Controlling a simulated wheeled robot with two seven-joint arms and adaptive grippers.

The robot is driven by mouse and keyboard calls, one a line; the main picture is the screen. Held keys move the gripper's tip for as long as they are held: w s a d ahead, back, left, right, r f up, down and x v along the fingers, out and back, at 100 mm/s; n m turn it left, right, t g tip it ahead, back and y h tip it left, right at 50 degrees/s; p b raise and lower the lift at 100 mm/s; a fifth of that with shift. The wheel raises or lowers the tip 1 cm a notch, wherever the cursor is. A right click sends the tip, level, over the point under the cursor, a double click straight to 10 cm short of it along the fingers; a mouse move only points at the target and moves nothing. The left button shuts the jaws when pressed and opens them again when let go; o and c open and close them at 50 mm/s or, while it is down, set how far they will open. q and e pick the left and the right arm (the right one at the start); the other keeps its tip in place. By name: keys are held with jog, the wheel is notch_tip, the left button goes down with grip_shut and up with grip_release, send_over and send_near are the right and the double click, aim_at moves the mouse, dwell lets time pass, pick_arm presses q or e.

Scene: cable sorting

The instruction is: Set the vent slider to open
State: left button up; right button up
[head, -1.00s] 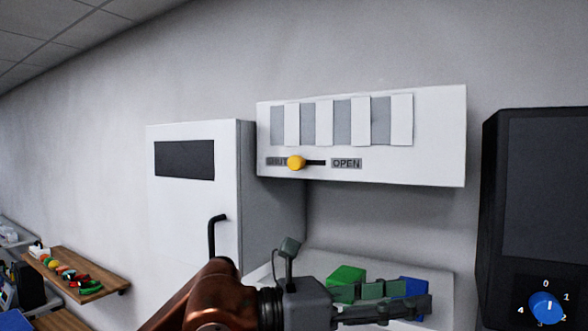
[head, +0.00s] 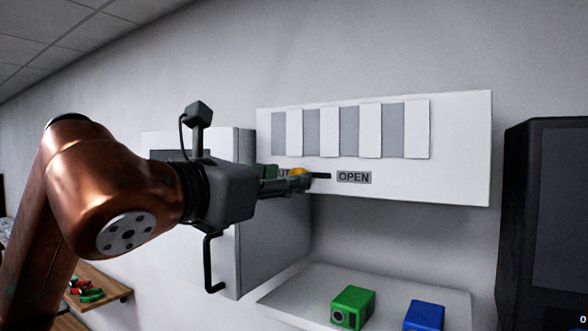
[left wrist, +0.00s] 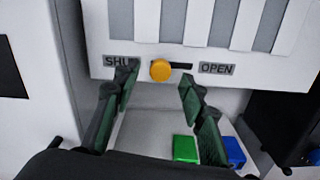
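The vent panel (head: 462,150) is a white wall box with grey and white vertical slats. Its yellow slider knob (head: 299,172) stands at the SHUT end of a dark slot, left of the OPEN label (head: 354,177). My left gripper (head: 302,182) has come in from the left and partly covers the knob and the SHUT label. In the left wrist view the gripper (left wrist: 158,78) is open, with the yellow knob (left wrist: 160,70) between its fingertips. Neither finger clearly touches the knob. My right gripper is not in view.
A white cabinet (head: 225,262) with a black handle stands left of the panel, behind my left arm. A shelf (head: 300,295) below holds a green block (head: 353,307) and a blue block (head: 424,316). A dark screen unit (head: 545,210) stands at the right.

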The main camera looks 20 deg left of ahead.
pick_arm(q)
jog(key=shift+p+x, duration=0.4)
jog(key=shift+x, duration=1.15)
jog(key=shift+c, duration=0.3)
grip_shut()
